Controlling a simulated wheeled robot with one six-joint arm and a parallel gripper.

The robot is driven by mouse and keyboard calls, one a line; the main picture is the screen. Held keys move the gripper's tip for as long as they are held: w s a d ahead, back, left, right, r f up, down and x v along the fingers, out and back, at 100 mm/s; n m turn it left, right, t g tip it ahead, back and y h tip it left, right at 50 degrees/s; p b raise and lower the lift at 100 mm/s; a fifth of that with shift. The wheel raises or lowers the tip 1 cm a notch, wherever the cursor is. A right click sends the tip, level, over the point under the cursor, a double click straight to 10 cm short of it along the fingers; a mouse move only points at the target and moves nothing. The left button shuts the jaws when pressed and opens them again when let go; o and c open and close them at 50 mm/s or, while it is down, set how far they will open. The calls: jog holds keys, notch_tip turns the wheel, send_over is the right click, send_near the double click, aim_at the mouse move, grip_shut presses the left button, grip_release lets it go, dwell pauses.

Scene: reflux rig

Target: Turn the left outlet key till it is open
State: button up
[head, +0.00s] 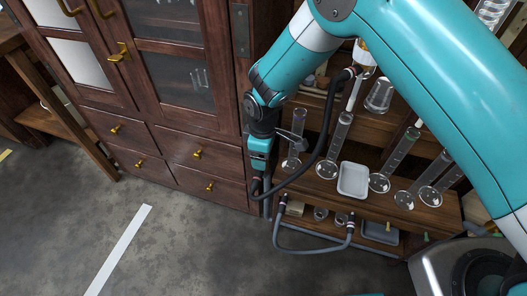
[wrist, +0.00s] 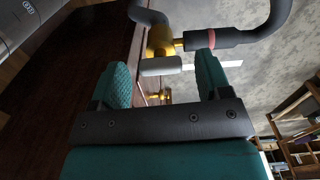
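In the wrist view a brass outlet (wrist: 160,38) has a pale grey bar-shaped key (wrist: 161,66) on its near side. The bar lies crosswise in the picture. My gripper (wrist: 164,70) is open, with one teal finger on each side of the key and a small visible gap to each. In the head view my gripper (head: 260,160) points down beside the right end of the cabinet, in front of the glassware shelf. The outlet and key cannot be made out there, and my gripper may hide them. Whether this is the left outlet cannot be told.
A dark hose (wrist: 240,36) joins the outlet's right side close to my right finger. Hoses (head: 310,249) loop before the lower shelf. Glass cylinders (head: 335,150) and a white tray (head: 353,180) stand on the shelf. The floor (head: 190,250) in front is clear.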

notch_tip(320, 180, up, 17)
jog(key=p, duration=0.1)
jog(key=shift+r, duration=0.2)
dwell(0.4)
jog(key=shift+r, duration=0.1)
jog(key=s+d+r+m+y+p, duration=0.15)
jog(key=s+d+r+p, duration=0.3)
jog(key=r, duration=0.45)
jog(key=s+d+r+m+y+p, duration=0.1)
jog(key=s+d+r+m+p, duration=0.25)
jog(key=r, duration=0.65)
jog(key=s+d+r+m+y+p, duration=0.1)
jog(key=s+d+r+p, duration=0.1)
jog(key=s+r, duration=0.2)
jog(key=s+d+r+m+p, duration=0.1)
jog(key=s+d+r+p, duration=0.1)
jog(key=s, duration=0.8)
jog(key=shift+s+d+r+m+y, duration=0.3)
jog(key=shift+s+d+r+y, duration=0.05)
jog(key=shift+d+r, duration=0.5)
